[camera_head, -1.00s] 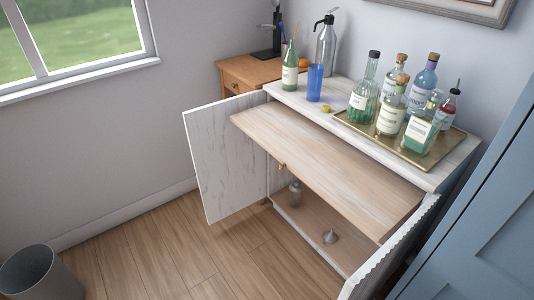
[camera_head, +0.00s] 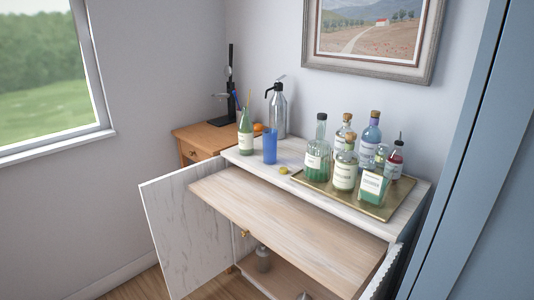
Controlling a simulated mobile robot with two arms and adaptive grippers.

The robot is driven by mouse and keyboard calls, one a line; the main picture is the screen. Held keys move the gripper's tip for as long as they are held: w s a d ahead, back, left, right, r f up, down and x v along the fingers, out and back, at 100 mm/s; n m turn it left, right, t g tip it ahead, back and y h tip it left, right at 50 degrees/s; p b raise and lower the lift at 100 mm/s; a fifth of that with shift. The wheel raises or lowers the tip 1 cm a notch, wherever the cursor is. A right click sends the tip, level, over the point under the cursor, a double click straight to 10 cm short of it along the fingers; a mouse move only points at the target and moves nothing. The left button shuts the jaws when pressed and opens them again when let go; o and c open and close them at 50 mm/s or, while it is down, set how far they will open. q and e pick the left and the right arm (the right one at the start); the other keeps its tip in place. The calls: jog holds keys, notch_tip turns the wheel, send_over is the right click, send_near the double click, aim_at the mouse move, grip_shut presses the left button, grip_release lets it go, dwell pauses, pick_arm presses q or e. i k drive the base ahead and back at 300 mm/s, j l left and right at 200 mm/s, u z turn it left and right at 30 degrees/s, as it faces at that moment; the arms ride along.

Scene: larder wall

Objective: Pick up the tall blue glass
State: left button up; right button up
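The tall blue glass (camera_head: 270,146) stands upright on the white cabinet top, near its left end. A green bottle (camera_head: 245,132) with straws in it stands just left of the glass. A silver siphon bottle (camera_head: 278,110) stands behind it. A small yellow-green piece, maybe a lime (camera_head: 283,170), lies in front and to the right of the glass. Neither of my grippers shows in the head view.
A gold tray (camera_head: 372,208) with several bottles fills the right of the cabinet top. A pull-out wooden shelf (camera_head: 290,222) juts out below it. The left cabinet door (camera_head: 188,225) stands open. A wooden side table (camera_head: 195,138) is behind left.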

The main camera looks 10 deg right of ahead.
aim_at(269, 136)
jog(key=i+j, duration=0.2)
jog(key=j, duration=0.2)
jog(key=i+j, duration=0.15)
jog(key=j, duration=0.2)
jog(key=i+j+z, duration=0.1)
jog(key=j, duration=0.3)
jog(key=i, duration=0.1)
